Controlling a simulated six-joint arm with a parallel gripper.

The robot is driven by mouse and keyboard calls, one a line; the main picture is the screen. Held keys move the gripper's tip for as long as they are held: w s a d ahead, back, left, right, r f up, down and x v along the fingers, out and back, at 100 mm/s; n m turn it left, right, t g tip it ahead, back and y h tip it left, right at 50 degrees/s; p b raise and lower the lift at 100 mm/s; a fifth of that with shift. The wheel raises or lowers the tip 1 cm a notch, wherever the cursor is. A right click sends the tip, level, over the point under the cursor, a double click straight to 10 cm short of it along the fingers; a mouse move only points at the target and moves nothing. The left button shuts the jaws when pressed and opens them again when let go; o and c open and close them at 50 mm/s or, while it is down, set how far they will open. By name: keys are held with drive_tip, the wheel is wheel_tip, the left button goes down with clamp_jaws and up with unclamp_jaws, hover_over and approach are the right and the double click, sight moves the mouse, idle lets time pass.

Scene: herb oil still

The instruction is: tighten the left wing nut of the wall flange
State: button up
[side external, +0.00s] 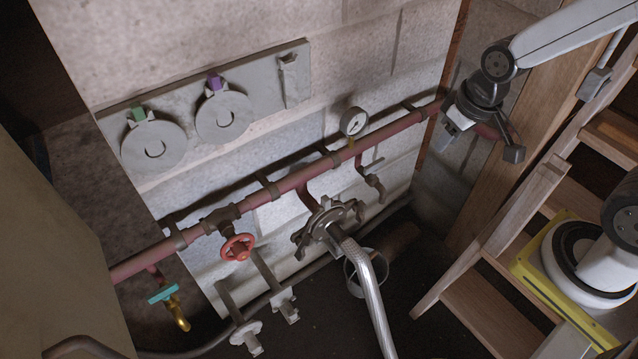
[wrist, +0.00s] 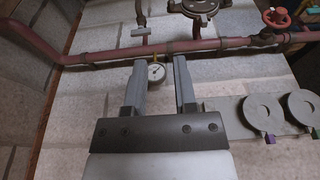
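The wall flange (side external: 336,216) is a dark round fitting below the red pipe, with lugs around its rim and a braided hose at its front. Its left wing nut (side external: 301,241) appears as a dark lug at the left rim; how tight it is cannot be told. In the wrist view the flange (wrist: 200,6) is cut by the top edge, and its wing nuts are not clear. My gripper (side external: 452,132) is up and right of the flange, well apart from it. In the wrist view my gripper (wrist: 160,70) is open, with nothing between its fingers.
A red pipe (side external: 285,184) crosses the wall, with a gauge (side external: 353,122) above and a red handwheel (side external: 238,247) left of the flange. The braided hose (side external: 366,277) hangs forward past a bucket (side external: 352,273). A wooden ladder (side external: 497,255) stands right.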

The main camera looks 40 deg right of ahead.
drive_tip(key=w+v, duration=0.1)
drive_tip(key=v, duration=0.1)
drive_tip(key=m+t+y, duration=0.2)
drive_tip(key=m+t, duration=0.2)
drive_tip(key=t, duration=0.7)
hover_over(309, 248)
drive_tip(key=s+d, duration=0.3)
drive_tip(key=s, duration=0.1)
drive_tip(key=f, duration=0.1)
drive_tip(key=s+a+r+m+t+h, duration=0.1)
drive_tip(key=s+a+m+t+h, duration=0.1)
drive_tip(key=s+a+t, duration=0.15)
wheel_tip(309, 248, down, 39)
drive_tip(key=shift+w+d+r+t, duration=0.2)
drive_tip(key=shift+w+d+t, duration=0.05)
drive_tip(key=shift+w+t, duration=0.2)
drive_tip(key=shift+w, duration=3.85)
